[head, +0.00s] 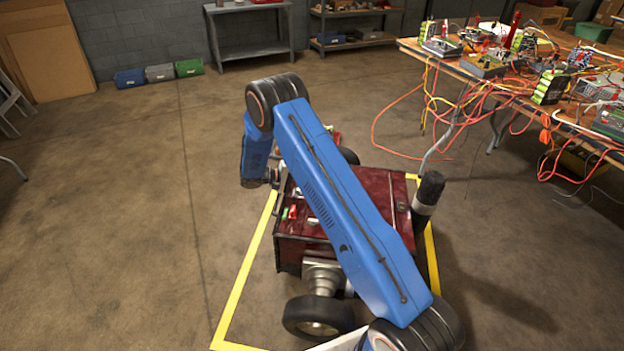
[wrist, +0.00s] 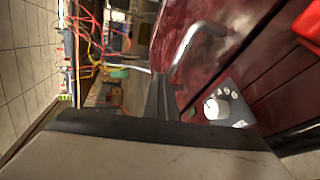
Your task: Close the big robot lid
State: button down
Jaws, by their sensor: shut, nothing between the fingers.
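The big robot (head: 300,250) is a dark red box on black wheels, standing on the floor. Its dark red lid (head: 385,190) shows on top, partly hidden behind my blue arm; I cannot tell whether it is fully down. In the wrist view a glossy dark red panel (wrist: 235,22) carries a bent silver handle (wrist: 193,45). A grey plate with a white knob (wrist: 214,107) is beside it. My gripper (wrist: 160,97) is shut and empty, close to the handle; I cannot tell whether they touch. In the head view the gripper is mostly hidden by the arm.
Yellow tape (head: 243,275) frames the robot on the floor. A table (head: 462,72) at the right holds electronics, with loose orange cables (head: 375,125) hanging to the floor. Small bins (head: 160,73) and shelving (head: 250,42) stand by the back wall.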

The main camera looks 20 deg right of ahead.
jog(key=shift+s+f, duration=0.1)
jog(key=shift+f, duration=0.3)
jog(key=shift+a+r, duration=0.1)
jog(key=shift+r, duration=0.35)
jog(key=w+a+r, duration=0.1)
jog(key=a+r, duration=0.6)
jog(key=a, duration=0.3)
jog(key=s+d+r+y, duration=0.4)
jog(key=s+r, duration=0.7)
jog(key=r, duration=0.1)
jog(key=s+d+r+y, duration=0.4)
jog(key=s+r, duration=0.6)
jog(key=r, duration=0.2)
jog(key=s+a+r+t+y, duration=0.1)
jog(key=s+r+t+y, duration=0.1)
jog(key=s, duration=1.3)
jog(key=s+a+r+t+y, duration=0.2)
jog(key=s+t+y, duration=0.2)
jog(key=s, duration=1.1)
jog(key=shift+a+r+y, duration=0.25)
jog(key=shift+r+y, duration=0.05)
jog(key=shift+r, duration=0.05)
